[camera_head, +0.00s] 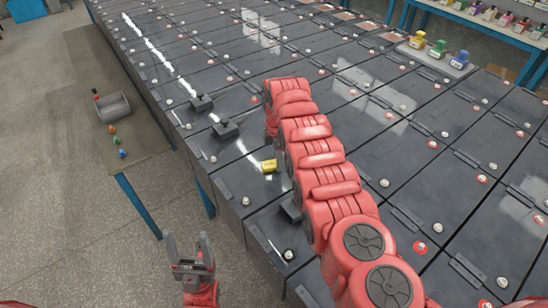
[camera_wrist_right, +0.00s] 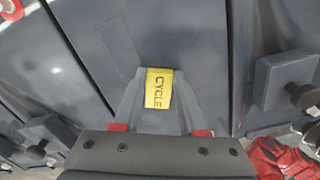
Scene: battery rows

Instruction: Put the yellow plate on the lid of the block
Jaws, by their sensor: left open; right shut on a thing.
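The yellow plate (camera_head: 269,166) shows just left of my right arm in the head view, over a dark grey block lid (camera_head: 240,181). In the right wrist view, the plate (camera_wrist_right: 158,88) bears the word CYCLE and sits between the fingertips of my right gripper (camera_wrist_right: 158,80), which is shut on it. The dark lid lies behind it; I cannot tell whether the plate touches it. In the head view my right arm hides the right gripper. My left gripper (camera_head: 187,247) is open and empty, beyond the near edge of the block rows, over the floor.
Rows of dark blocks with white and red caps fill the middle and right. Black fittings (camera_head: 225,129) stand up on nearby lids. A side table at the left holds a grey scoop-like container (camera_head: 113,107) and small coloured items. Coloured bottles (camera_head: 438,49) stand at the upper right.

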